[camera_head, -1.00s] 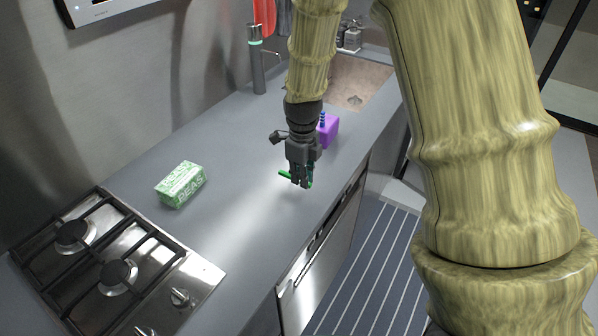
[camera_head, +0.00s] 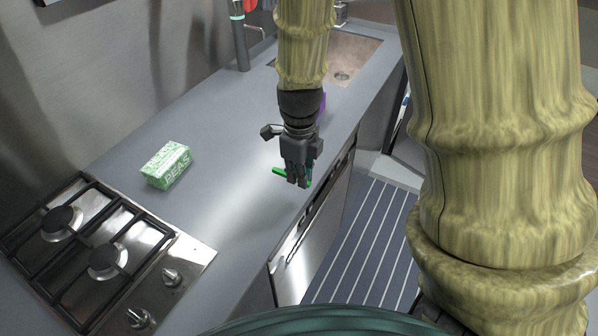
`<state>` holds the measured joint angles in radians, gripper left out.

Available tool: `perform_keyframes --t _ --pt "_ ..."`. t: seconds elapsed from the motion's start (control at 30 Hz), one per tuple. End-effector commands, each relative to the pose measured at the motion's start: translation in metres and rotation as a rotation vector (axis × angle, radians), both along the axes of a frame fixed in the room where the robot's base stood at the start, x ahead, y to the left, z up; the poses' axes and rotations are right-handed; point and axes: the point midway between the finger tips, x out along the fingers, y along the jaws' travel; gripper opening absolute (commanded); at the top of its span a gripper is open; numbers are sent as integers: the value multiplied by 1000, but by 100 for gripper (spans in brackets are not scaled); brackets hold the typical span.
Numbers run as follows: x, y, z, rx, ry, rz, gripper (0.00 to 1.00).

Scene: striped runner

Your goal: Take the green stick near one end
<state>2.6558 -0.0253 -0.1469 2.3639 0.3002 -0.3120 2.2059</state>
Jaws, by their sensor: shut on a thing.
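The green stick (camera_head: 279,171) is at the front part of the grey counter, in the middle of the head view. One end sticks out to the left of my gripper (camera_head: 298,183), and a bit of green also shows at the right of the fingers. My gripper points down and is shut on the stick. The fingers hide the middle of the stick. I cannot tell whether the stick touches the counter or is just above it.
A green and white peas box (camera_head: 167,165) stands on the counter (camera_head: 215,215) to the left, near a gas hob (camera_head: 90,250). A purple object (camera_head: 322,106) is mostly hidden behind my gripper. A sink (camera_head: 345,62) is at the back. A striped runner (camera_head: 365,245) lies on the floor.

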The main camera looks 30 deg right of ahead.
Motion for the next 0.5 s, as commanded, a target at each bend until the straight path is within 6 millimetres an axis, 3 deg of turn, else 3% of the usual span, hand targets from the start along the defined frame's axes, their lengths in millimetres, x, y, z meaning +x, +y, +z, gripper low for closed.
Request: perform_keyframes --t 0.5 --pt "0 0 34 0 0 0 1"
